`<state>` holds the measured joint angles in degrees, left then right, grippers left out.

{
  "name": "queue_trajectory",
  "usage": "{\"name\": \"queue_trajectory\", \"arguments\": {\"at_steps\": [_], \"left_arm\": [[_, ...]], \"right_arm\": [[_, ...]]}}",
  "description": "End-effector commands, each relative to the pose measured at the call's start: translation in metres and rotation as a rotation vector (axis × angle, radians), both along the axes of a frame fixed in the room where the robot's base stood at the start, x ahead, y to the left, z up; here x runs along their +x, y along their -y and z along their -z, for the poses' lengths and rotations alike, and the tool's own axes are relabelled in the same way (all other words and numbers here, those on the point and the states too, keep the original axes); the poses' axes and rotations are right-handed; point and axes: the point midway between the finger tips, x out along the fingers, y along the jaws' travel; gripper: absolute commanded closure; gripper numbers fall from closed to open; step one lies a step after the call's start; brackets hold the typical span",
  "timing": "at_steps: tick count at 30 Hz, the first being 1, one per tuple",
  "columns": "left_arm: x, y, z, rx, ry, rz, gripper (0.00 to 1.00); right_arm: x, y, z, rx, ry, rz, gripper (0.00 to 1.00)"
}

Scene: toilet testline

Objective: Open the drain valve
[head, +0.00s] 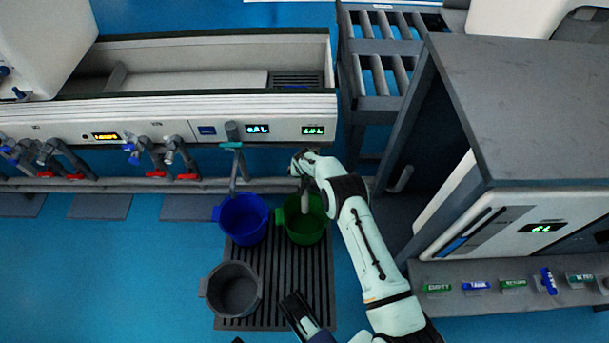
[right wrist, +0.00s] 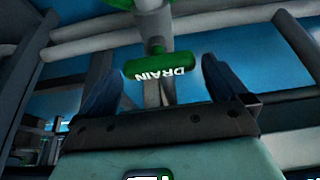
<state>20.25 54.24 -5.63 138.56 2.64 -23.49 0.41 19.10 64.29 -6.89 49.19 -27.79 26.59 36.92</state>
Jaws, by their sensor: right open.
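The drain valve's green handle (right wrist: 150,68), marked DRAIN, shows upside down in the right wrist view, on a grey pipe. It lies beyond or between the two dark fingers of my right gripper (right wrist: 156,75), which is open with a gap on each side of the handle. I cannot tell whether anything touches. In the head view my right gripper (head: 298,164) is at the pipework below the test bench, above the green bucket (head: 306,226); it hides the drain handle there. Dark gripper parts at the bottom edge look like my left gripper (head: 296,312), largely cut off.
A blue bucket (head: 243,220) stands under a teal-handled valve (head: 231,145), left of the green bucket. A grey bucket (head: 234,290) stands in front on the black slatted mat (head: 284,290). A dark cabinet (head: 540,105) and labelled shelf (head: 480,300) are on the right.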

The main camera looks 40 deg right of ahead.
Motion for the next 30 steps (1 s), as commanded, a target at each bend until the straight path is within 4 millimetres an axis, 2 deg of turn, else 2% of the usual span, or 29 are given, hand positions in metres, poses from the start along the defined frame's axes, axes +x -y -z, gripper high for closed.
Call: {"name": "queue_trajectory", "arguments": {"at_steps": [4,11,12,14,15,16,23,30], "left_arm": [[-0.0066,-0.0010,0.0025,-0.001,-0.022,-0.003,1.00],[-0.0072,-0.0011,0.0023,-0.001,-0.024,-0.003,1.00],[-0.0072,-0.0011,0.0023,-0.002,-0.024,-0.003,1.00],[-0.0070,-0.0011,0.0023,-0.002,-0.023,-0.002,1.00],[-0.0069,-0.0010,0.0023,-0.001,-0.023,-0.002,1.00],[-0.0069,-0.0009,0.0023,-0.001,-0.023,-0.002,1.00],[-0.0065,-0.0009,0.0023,-0.002,-0.021,-0.001,1.00],[-0.0064,-0.0009,0.0023,-0.002,-0.021,-0.001,1.00]], "right_arm": [[0.0015,0.0023,0.0057,0.000,0.000,0.002,0.00],[0.0017,0.0023,0.0058,0.000,0.000,0.001,0.00],[0.0017,0.0023,0.0058,0.000,0.000,0.001,0.03],[0.0017,0.0023,0.0058,0.000,0.000,0.001,0.23],[0.0016,0.0023,0.0058,0.000,0.000,0.001,0.36],[0.0016,0.0023,0.0058,0.000,0.000,0.001,0.41],[0.0015,0.0024,0.0058,0.000,0.000,-0.009,0.41],[0.0006,0.0030,0.0060,0.000,-0.001,-0.093,0.41]]}}
